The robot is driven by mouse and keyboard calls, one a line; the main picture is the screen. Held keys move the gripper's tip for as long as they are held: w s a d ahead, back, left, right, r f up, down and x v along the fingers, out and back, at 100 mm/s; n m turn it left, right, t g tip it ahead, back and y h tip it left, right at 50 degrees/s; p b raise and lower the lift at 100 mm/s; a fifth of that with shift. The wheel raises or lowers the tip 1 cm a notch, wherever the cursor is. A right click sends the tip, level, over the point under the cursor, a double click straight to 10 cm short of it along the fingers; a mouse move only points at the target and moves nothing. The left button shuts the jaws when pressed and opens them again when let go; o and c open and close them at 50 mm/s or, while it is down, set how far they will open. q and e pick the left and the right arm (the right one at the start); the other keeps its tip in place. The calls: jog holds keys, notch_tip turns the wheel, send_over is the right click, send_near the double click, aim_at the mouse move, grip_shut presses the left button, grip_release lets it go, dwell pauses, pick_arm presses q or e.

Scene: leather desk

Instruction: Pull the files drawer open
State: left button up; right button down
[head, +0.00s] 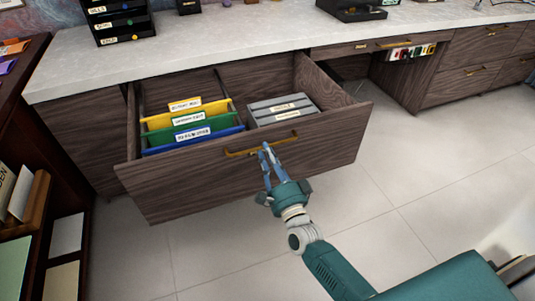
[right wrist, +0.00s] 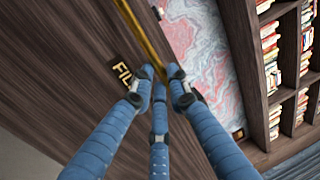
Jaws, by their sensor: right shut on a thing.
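The files drawer (head: 180,182) is of dark wood and stands pulled well out from under the desk in the head view. Its brass bar handle (head: 262,146) is on the front panel near the top. My right gripper (head: 268,152) is at the handle, shut on it. In the right wrist view the blue fingers (right wrist: 160,82) close around the brass handle (right wrist: 143,38). A label reading "FIL" (right wrist: 124,72) shows on the drawer front, partly hidden by a finger. My left gripper is not in view.
Yellow, green and blue folders (head: 190,122) and a grey box (head: 283,109) lie inside the drawer. The pale desktop (head: 230,38) bears organisers (head: 120,22). A dark shelf unit (head: 25,215) stands close at the left. The tiled floor (head: 400,190) is clear at the right.

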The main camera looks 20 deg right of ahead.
jog(key=shift+f, duration=0.1)
jog(key=c, duration=1.7)
grip_release()
jog(key=shift+o, duration=0.2)
jog(key=s+f, duration=0.1)
jog(key=s, duration=0.6)
jog(key=shift+s+f, duration=0.15)
jog(key=shift+f, duration=0.05)
jog(key=shift+d, duration=0.1)
